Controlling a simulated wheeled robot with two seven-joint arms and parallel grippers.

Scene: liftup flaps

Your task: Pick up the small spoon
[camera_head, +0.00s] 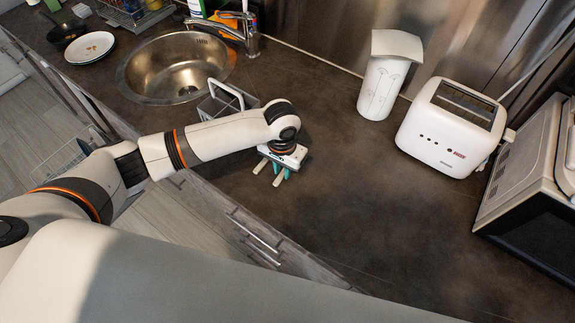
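My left gripper (272,173) reaches in from the left and points down over the dark countertop (350,210), near its front edge. Its two pale fingers stand apart, with teal parts showing beside them. I cannot make out a small spoon anywhere, and nothing clearly spoon-shaped shows between the fingers. The wrist hides part of the counter behind it. My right gripper is not in view.
A grey box-shaped holder with a handle (222,103) stands just behind my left forearm, beside the sink (178,68). A white canister (380,88), a white toaster (445,135) and a microwave (530,165) stand right. The counter's middle is clear. Plates (90,47) lie far left.

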